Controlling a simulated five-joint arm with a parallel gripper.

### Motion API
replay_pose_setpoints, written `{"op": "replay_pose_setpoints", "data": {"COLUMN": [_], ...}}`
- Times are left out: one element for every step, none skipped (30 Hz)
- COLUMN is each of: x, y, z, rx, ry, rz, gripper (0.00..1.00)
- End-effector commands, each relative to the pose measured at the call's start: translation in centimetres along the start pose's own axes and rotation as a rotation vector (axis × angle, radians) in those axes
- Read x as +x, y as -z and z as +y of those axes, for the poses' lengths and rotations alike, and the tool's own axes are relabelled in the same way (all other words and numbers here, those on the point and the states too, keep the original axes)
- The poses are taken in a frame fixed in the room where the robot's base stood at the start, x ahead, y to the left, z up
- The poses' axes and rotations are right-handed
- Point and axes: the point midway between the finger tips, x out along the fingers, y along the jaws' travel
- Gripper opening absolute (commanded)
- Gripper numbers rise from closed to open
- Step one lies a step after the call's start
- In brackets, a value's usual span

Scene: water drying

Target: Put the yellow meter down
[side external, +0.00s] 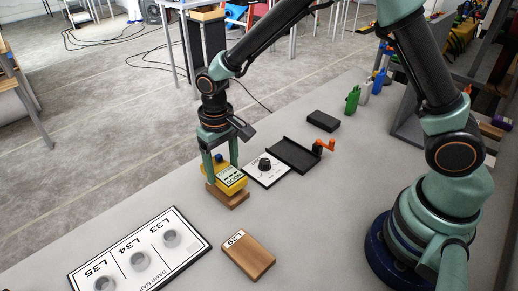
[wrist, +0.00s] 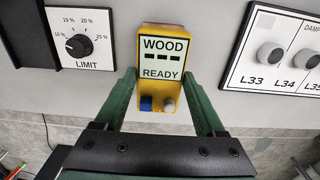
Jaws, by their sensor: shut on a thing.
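The yellow meter (side external: 239,181) is between the green fingers of my gripper (side external: 224,176), which is shut on it. In the wrist view the meter (wrist: 146,88) sits between both fingers (wrist: 165,92); its label reads WOOD, three dashes and READY, with a blue and a pale round part at its near end. In the side view a wooden block (side external: 230,200) is directly under the meter. I cannot tell whether the meter touches it.
A LIMIT dial panel (side external: 256,177) and black tray (side external: 294,155) lie beyond. A DAMP MAP board (side external: 152,233) with round fittings lies front left. A wooden block marked L29 (side external: 249,259) stands near it. Bare grey table (side external: 305,215) lies right of my gripper.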

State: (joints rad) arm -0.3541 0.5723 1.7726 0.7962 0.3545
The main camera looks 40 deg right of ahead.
Motion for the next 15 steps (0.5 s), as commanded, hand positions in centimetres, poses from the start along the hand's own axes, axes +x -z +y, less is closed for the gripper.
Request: {"op": "replay_pose_setpoints", "data": {"x": [0.9,1.3,1.8,2.0,2.2,2.4,2.5,2.5,2.5,2.5,2.5,2.5,2.5,2.5,2.5], "y": [-0.1,-0.1,0.0,0.0,0.0,0.0,0.0,0.0,0.0,0.0,0.0,0.0,0.0,0.0,0.0], "z": [0.0,0.0,0.0,0.0,0.0,0.0,0.0,0.0,0.0,0.0,0.0,0.0,0.0,0.0,0.0], "rx": [0.0,0.0,0.0,0.0,0.0,0.0,0.0,0.0,0.0,0.0,0.0,0.0,0.0,0.0,0.0], "ry": [-0.001,-0.001,-0.001,-0.001,-0.001,0.0,0.0,0.0,0.0,0.0,0.0,0.0,0.0,0.0,0.0], "rz": [-0.003,-0.004,-0.003,-0.002,-0.001,-0.001,0.0,0.0,0.001,0.001,0.001,0.001,0.001,0.001,0.001], "gripper": [0.0,0.0,0.0,0.0,0.0,0.0,0.0,0.0,0.0,0.0,0.0,0.0,0.0,0.0,0.0]}}
